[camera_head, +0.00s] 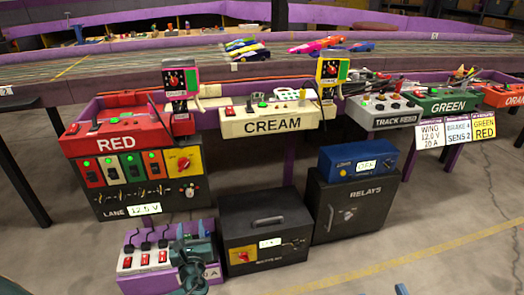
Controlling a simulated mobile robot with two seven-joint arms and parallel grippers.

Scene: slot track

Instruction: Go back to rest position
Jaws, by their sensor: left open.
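My left gripper (193,262) shows as a teal shape at the bottom, left of centre. It is open and overlaps the right side of a low purple box (128,287) with red switches. From this view I cannot tell whether it touches the box. I see nothing held in it. Small teal pieces at the bottom edge, right of centre, look like part of my right arm or gripper; its jaws cannot be made out.
Above are RED (115,141), CREAM (272,125) and GREEN (448,105) stations beside the track. Grey floor (450,215) is open at right.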

